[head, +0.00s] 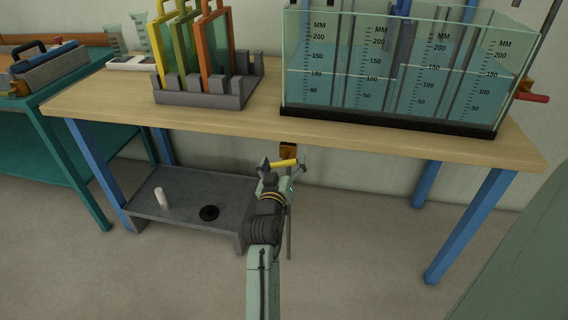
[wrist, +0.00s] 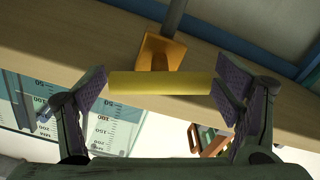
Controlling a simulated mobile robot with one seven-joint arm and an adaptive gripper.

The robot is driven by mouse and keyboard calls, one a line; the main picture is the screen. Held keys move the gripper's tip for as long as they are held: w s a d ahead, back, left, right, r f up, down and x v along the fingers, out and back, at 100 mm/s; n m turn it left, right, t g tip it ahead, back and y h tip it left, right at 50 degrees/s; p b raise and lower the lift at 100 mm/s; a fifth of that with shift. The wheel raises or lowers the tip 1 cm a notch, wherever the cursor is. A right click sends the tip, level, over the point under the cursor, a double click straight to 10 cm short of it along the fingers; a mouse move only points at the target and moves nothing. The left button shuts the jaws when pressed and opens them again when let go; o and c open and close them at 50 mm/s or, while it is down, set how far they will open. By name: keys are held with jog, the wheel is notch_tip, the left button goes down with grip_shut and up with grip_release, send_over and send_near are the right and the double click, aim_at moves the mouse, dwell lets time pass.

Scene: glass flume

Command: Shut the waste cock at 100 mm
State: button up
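The waste cock has a brass-coloured body (head: 287,150) under the front edge of the bench and a yellow bar handle (head: 284,163). In the wrist view the yellow handle (wrist: 160,83) lies crosswise between my fingers, with the brass body (wrist: 160,52) behind it. My gripper (head: 282,168) is open, its fingers wide apart at the handle's two ends; whether they touch is unclear. The glass flume (head: 400,65) stands on the bench with several MM scales. Its water surface appears near or slightly above the 100 marks; the exact level is unclear.
A grey rack (head: 205,95) with yellow, green and orange frames stands left of the flume. A red handle (head: 532,97) projects at the flume's right. A low grey shelf (head: 180,205) holds a white cylinder (head: 161,197) and a black disc (head: 209,213). The floor ahead is clear.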

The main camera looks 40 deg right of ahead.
jog(key=c, duration=1)
jog(key=m+b, duration=0.2)
jog(key=shift+w+f+b, duration=0.1)
jog(key=shift+f+b, duration=0.15)
jog(key=shift+b, duration=0.05)
jog(key=shift+r+m+b, duration=0.25)
jog(key=shift+m+b, duration=0.05)
jog(key=shift+m, duration=0.8)
jog(key=o, duration=1.2)
jog(key=shift+c, duration=0.2)
